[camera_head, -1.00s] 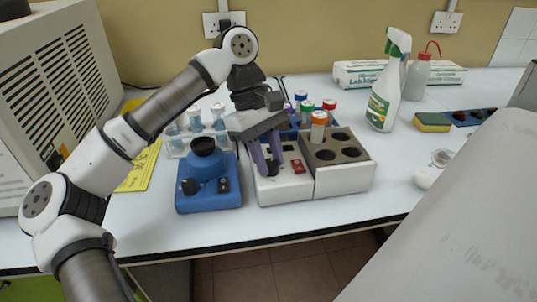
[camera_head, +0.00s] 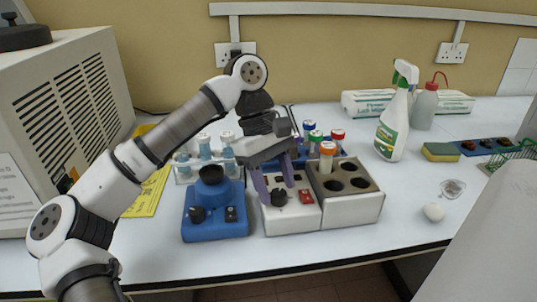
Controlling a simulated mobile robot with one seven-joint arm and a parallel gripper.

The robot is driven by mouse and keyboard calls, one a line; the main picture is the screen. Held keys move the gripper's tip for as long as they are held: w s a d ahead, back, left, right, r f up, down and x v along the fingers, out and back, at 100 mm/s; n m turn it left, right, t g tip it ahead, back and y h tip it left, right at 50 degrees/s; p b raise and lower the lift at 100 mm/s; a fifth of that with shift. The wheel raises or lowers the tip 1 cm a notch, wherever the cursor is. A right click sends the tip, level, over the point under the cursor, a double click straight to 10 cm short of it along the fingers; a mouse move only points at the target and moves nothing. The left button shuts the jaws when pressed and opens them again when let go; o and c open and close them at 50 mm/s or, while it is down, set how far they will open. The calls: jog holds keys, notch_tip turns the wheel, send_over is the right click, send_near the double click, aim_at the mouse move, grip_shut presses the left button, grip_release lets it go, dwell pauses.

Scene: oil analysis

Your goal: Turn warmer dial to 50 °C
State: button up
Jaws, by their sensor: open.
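The warmer (camera_head: 349,212) is a white block with a grey top. A tube with an orange cap (camera_head: 327,148) stands in one of its holes, and the other holes look empty. On its lower left panel are the black dial (camera_head: 279,198) and a red switch (camera_head: 305,196). My gripper (camera_head: 279,193) is open and points down at this panel, its purple fingers on either side of the dial. I cannot tell whether they touch it. The dial's scale and setting are too small to read.
A blue mixer (camera_head: 214,222) with a black cup stands close left of the warmer. Racks of tubes (camera_head: 204,149) are behind. A spray bottle (camera_head: 394,118), a sponge (camera_head: 440,152) and a white round object (camera_head: 433,212) are to the right. The table front is clear.

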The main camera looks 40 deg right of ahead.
jog(key=p+v, duration=0.1)
jog(key=v, duration=1.2)
jog(key=shift+p, duration=0.35)
jog(key=shift+s, duration=0.15)
